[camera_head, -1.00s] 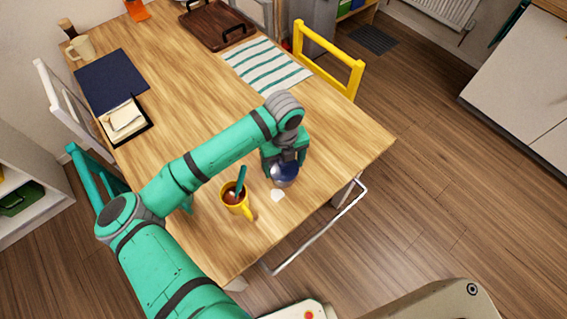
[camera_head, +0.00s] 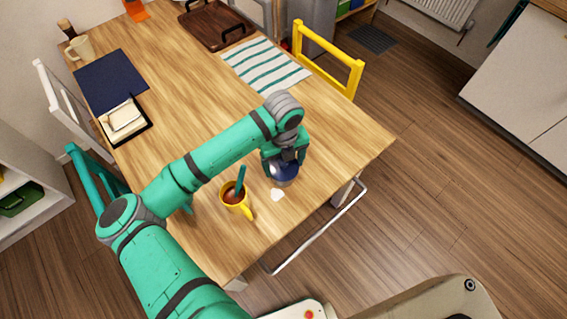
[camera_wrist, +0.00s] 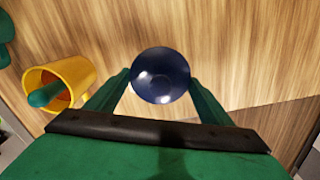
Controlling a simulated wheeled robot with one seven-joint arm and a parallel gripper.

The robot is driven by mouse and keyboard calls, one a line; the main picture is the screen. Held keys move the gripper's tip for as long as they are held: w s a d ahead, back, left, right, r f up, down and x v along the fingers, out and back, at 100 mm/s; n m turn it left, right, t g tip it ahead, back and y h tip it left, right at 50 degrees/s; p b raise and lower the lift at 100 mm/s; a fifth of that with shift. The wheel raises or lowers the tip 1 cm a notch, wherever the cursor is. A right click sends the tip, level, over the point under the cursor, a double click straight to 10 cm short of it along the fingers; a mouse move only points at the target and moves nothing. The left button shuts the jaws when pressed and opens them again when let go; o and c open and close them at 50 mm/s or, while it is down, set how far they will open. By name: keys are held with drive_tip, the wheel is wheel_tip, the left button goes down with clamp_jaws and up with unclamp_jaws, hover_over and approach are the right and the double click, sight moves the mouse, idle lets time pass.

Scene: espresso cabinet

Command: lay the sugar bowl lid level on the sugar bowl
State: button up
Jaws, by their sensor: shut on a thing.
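A glossy dark blue round piece, which I take for the sugar bowl lid (camera_wrist: 160,76), lies between my fingertips in the wrist view. My gripper (camera_wrist: 161,80) is shut on it, one finger at each side. In the head view the blue piece (camera_head: 285,174) shows below my gripper (camera_head: 285,159), near the table's front right edge. It looks roughly level. I cannot make out the sugar bowl apart from it; whether the bowl is directly underneath, and whether the two touch, is hidden by the lid and my gripper.
A yellow mug (camera_head: 236,200) with a teal-handled thing in it stands close to the left. A small white patch (camera_head: 277,194) lies on the table (camera_head: 330,150) just in front. A striped cloth (camera_head: 265,65) and brown tray (camera_head: 215,25) lie farther back. The table right of my gripper is clear.

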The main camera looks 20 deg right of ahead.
drive_tip(key=shift+s+a+f, duration=0.1)
drive_tip(key=shift+a+f, duration=0.1)
drive_tip(key=shift+f, duration=0.2)
drive_tip(key=o, duration=1.1)
drive_tip(key=shift+o, duration=0.6)
drive_tip(key=shift+d+r, duration=0.1)
drive_tip(key=shift+d, duration=0.05)
drive_tip(key=shift+r, duration=0.2)
drive_tip(key=shift+r, duration=3.35)
